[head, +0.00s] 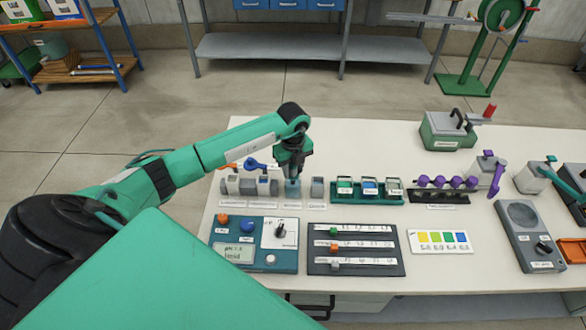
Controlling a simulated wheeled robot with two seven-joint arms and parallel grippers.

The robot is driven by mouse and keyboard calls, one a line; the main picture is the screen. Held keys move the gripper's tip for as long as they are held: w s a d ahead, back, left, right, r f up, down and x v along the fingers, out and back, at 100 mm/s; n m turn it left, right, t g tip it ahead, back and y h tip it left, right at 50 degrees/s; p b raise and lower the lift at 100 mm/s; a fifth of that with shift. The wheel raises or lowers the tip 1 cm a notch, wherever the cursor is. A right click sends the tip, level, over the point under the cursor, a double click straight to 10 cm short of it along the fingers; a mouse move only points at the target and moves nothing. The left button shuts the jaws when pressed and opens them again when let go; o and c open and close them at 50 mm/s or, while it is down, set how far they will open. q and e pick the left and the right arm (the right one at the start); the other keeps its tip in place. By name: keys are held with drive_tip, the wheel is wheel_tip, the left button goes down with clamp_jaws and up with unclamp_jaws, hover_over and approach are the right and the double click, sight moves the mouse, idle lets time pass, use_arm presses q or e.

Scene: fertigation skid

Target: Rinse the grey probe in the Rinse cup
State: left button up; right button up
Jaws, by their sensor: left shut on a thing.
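My left gripper (291,172) points straight down over the row of small holders and cups at the back left of the table. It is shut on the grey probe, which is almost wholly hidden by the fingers. Directly below the fingertips stands a bluish cup (292,190) with a label in front, too small to read for sure; I take it for the Rinse cup. Whether the probe tip is inside the cup or just above it, I cannot tell. My right gripper is not in view.
Left of the cup are grey holders with an orange probe (229,165) and a blue probe (255,164). A grey cup (317,187) is close on the right, then a green rack (366,199). A meter box (255,244) and slider panel (355,249) lie in front.

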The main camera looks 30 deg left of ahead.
use_arm(q)
drive_tip(key=shift+r, duration=0.3)
drive_tip(key=shift+f, duration=0.1)
drive_tip(key=shift+f+b, duration=0.6)
drive_tip(key=shift+f, duration=0.15)
drive_tip(key=shift+r+p, duration=0.6)
drive_tip(key=shift+r, duration=0.25)
drive_tip(key=shift+f, duration=0.2)
